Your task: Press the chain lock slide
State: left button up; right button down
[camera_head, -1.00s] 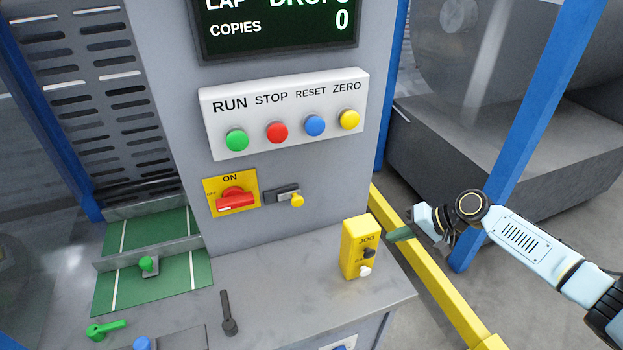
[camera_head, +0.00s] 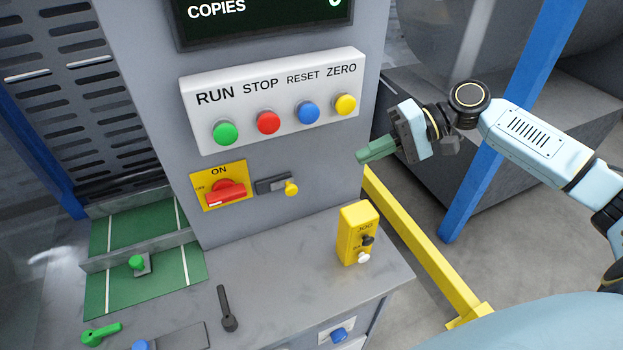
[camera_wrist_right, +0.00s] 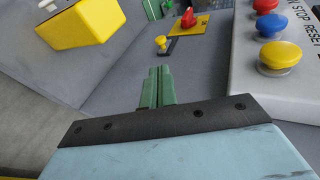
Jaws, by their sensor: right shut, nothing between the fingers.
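The chain lock slide is most likely the small dark bar with a yellow knob (camera_head: 291,188) on the grey panel, right of the red ON switch (camera_head: 226,193). The yellow knob also shows in the right wrist view (camera_wrist_right: 161,41), beyond the fingertips. My right gripper (camera_head: 363,156) is shut and empty, its green fingers pointing left. It is to the right of the knob and a little higher in the head view, apart from it. The shut fingers also show in the right wrist view (camera_wrist_right: 158,72). My left gripper is not in view.
The white button box (camera_head: 272,100) with several coloured buttons is above the slide. A yellow JOG box (camera_head: 352,225) stands on the grey ledge (camera_head: 290,262) below the gripper. A yellow rail (camera_head: 425,245) and a blue post (camera_head: 478,180) are at the right.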

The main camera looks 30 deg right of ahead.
jog(key=p+x, duration=0.1)
jog(key=x, duration=1.1)
jog(key=shift+a+f+p, duration=0.15)
jog(key=shift+a+p, duration=0.05)
jog(key=shift+p, duration=0.15)
jog(key=a+p, duration=0.2)
jog(key=a, duration=0.2)
jog(key=shift+w, duration=0.1)
